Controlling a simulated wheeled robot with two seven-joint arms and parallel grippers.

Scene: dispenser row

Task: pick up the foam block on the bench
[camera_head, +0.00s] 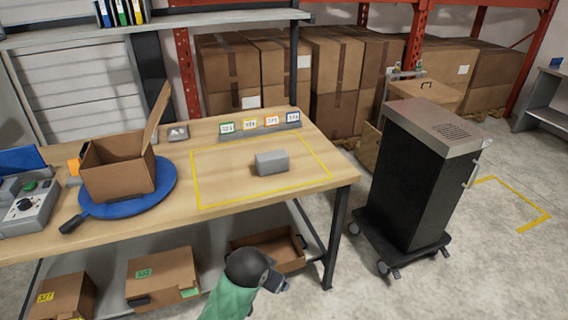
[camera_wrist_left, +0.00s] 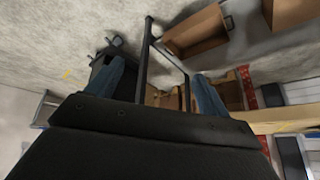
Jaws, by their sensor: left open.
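The foam block (camera_head: 271,162) is a small grey block. It lies on the wooden bench top (camera_head: 235,190), inside a yellow outlined rectangle near the right end. My left gripper (camera_head: 279,283) is in front of the bench and lower than its top, well apart from the block. In the left wrist view the two bluish fingers of my left gripper (camera_wrist_left: 160,85) stand wide apart with nothing held between them. I cannot make out the block with certainty in that view. My right gripper is not in view.
A cardboard box (camera_head: 118,172) sits on a blue round plate (camera_head: 160,192) at the left of the bench. A row of numbered labels (camera_head: 260,126) stands behind the block. A bench leg (camera_head: 336,238) and an open tray (camera_head: 283,256) are close to my gripper. A black cabinet (camera_head: 418,180) stands right.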

